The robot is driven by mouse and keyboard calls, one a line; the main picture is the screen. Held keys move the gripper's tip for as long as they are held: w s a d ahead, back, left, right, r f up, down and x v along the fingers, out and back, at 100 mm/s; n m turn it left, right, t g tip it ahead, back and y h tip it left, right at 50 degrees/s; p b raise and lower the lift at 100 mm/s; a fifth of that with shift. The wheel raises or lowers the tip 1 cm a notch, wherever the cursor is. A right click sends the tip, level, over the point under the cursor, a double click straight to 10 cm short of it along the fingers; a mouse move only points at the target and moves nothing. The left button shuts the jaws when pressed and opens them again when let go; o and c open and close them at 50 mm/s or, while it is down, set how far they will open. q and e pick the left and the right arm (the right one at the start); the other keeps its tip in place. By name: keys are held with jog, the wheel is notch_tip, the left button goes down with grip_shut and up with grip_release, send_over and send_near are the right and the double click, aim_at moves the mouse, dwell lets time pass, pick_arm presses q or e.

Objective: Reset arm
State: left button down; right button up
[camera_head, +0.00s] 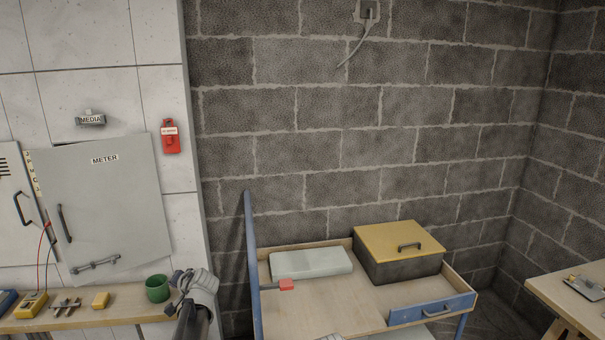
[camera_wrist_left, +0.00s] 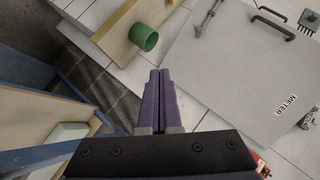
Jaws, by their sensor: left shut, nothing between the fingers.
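My left gripper (camera_head: 178,282) is at the lower left of the head view, in front of the wall edge and just right of the green cup (camera_head: 158,288). In the left wrist view its two purple fingers (camera_wrist_left: 159,72) lie together, shut and empty. The green cup (camera_wrist_left: 144,37) shows beyond the fingertips there, on the wooden shelf, apart from the fingers.
A wooden shelf (camera_head: 130,312) holds small tools and a yellow block (camera_head: 101,300). A grey METER cabinet (camera_head: 105,205) hangs above it. A blue-framed workbench (camera_head: 320,305) carries a yellow-lidded box (camera_head: 398,243) and a pale case (camera_head: 310,262). Another table (camera_head: 565,300) stands right.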

pick_arm(q)
jog(key=s+d+m+g+h+p, duration=0.1)
jog(key=s+d+g+h+p, duration=0.2)
jog(key=s+d, duration=1.2)
jog(key=s+d+m+g+h+p, duration=0.1)
jog(key=s+d+g+h+p, duration=0.3)
jog(key=s+d, duration=1.1)
jog(key=d+h+p, duration=0.1)
jog(key=d+p, duration=0.1)
jog(key=d, duration=0.3)
jog(key=shift+g, duration=0.3)
pick_arm(e)
notch_tip(320, 180, up, 10)
jog(key=shift+r, duration=0.25)
pick_arm(q)
jog(key=shift+a, duration=0.1)
